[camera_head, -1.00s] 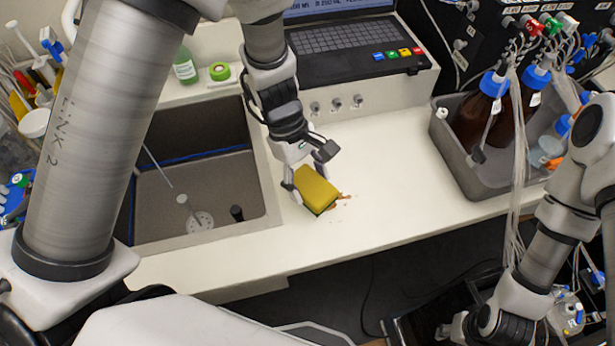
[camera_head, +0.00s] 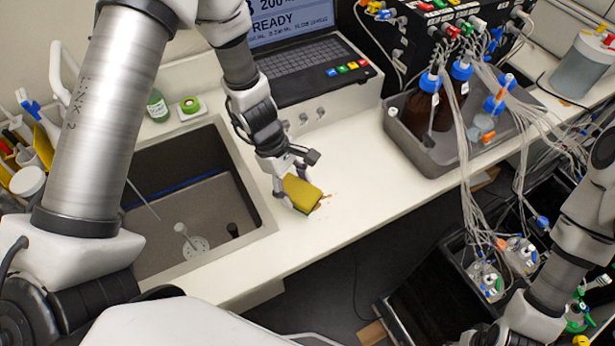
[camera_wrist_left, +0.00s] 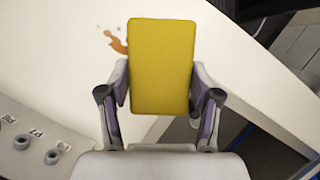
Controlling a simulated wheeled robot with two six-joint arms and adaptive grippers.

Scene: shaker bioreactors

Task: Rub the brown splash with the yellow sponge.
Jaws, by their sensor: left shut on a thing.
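The yellow sponge (camera_head: 303,193) with a dark underside is held between the fingers of my left gripper (camera_head: 284,190), over the white counter just right of the sink. It also shows in the left wrist view (camera_wrist_left: 163,65), with a finger on each side. I cannot tell whether its underside touches the counter. The brown splash (camera_head: 324,199) shows as small spots at the sponge's right edge. In the left wrist view the splash (camera_wrist_left: 117,43) lies beside the sponge's upper left edge; part may be hidden under it. My right arm is at lower right, its gripper outside the frame.
The sink (camera_head: 190,255) is left of the sponge. A laptop-like device (camera_head: 310,70) stands behind. A grey tray (camera_head: 430,158) with brown bottles and tubing is at the right. Bare counter (camera_head: 365,185) lies between sponge and tray; its front edge is close.

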